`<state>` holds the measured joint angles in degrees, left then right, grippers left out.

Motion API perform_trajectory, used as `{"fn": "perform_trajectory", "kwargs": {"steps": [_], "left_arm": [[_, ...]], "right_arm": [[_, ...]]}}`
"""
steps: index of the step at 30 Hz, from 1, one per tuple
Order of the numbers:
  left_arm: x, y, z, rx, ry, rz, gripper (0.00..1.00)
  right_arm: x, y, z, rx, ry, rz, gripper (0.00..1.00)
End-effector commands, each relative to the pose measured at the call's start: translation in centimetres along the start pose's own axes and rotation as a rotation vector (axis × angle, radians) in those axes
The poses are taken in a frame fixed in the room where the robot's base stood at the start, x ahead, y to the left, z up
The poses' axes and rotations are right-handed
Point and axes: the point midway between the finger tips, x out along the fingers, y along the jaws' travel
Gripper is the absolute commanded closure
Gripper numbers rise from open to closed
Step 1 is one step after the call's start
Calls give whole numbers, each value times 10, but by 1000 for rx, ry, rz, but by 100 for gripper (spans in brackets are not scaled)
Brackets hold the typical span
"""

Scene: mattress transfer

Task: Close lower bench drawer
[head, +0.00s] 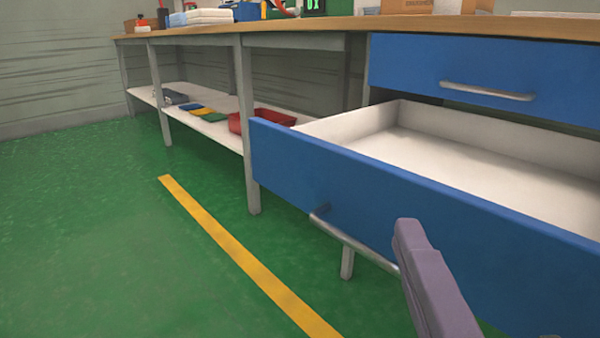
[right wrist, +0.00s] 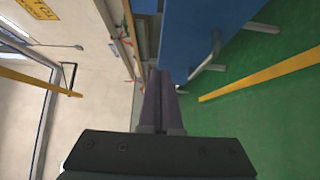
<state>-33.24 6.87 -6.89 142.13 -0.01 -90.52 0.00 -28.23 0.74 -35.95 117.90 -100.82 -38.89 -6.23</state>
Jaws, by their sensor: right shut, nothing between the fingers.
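The lower bench drawer (head: 400,190) is pulled far out, with a blue front, white inside walls and an empty white floor where I can see it. Its metal bar handle (head: 352,238) runs along the blue front. My right gripper (head: 408,235) is in front of the drawer front, near the right end of the handle; I cannot tell whether it touches. In the right wrist view the gripper (right wrist: 158,85) shows its two fingers shut together and empty, pointing towards a blue surface (right wrist: 184,45). My left gripper is not in view.
The upper blue drawer (head: 480,75) is closed under the wooden bench top (head: 350,24). A low shelf (head: 215,128) holds a red bin (head: 265,118) and several small coloured items. Green floor with a yellow line (head: 250,255) lies clear to the left.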

Motion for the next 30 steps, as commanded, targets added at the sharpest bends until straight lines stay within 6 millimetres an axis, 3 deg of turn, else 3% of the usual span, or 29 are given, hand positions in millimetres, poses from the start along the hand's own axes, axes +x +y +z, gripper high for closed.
{"fn": "perform_trajectory", "kwargs": {"steps": [4, 10, 30], "left_arm": [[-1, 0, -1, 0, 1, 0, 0], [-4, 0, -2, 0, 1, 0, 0], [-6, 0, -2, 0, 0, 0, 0]], "right_arm": [[32, 2, 0, 2, -2, 3, 100], [52, 1, 20, -1, -1, 1, 100], [64, 0, 33, 0, -1, 0, 100]]}}
